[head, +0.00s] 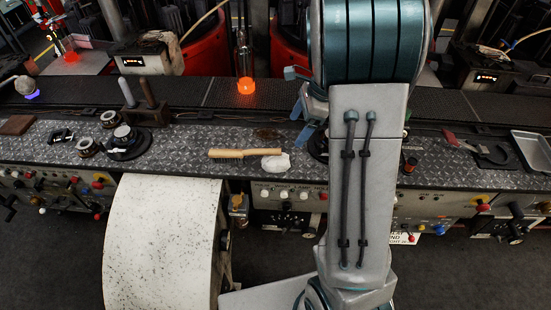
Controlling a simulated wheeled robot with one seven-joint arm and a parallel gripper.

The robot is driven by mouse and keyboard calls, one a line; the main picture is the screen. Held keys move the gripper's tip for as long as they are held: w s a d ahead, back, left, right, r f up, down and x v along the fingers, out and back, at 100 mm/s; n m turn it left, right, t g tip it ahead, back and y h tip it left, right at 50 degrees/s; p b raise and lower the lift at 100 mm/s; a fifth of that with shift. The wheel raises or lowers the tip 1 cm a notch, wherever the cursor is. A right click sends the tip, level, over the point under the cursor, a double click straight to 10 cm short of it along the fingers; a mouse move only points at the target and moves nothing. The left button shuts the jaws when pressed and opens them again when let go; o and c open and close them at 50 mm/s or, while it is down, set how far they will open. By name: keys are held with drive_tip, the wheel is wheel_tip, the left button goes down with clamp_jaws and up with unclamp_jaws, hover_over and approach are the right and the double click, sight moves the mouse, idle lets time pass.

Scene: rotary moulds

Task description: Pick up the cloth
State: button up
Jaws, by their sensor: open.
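The cloth (276,163) looks like a small crumpled white bundle. It lies on the dark tread-plate bench (215,135), at the right end of a wooden brush with dark bristles (240,154). My gripper (298,106) shows only in part at the left edge of my arm, which hides the rest of it. It is open, with nothing seen between its fingers. It appears above and to the right of the cloth in the picture, apart from it.
Right are a horseshoe-shaped dark piece (494,155) and a metal tray (534,150). A white drum (160,245) stands in front.

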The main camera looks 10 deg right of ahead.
sight(282, 150)
drive_tip(key=x, duration=0.8)
drive_tip(key=shift+f, duration=0.1)
drive_tip(key=shift+p+x, duration=0.8)
drive_tip(key=shift+x, duration=1.95)
drive_tip(key=c, duration=1.1)
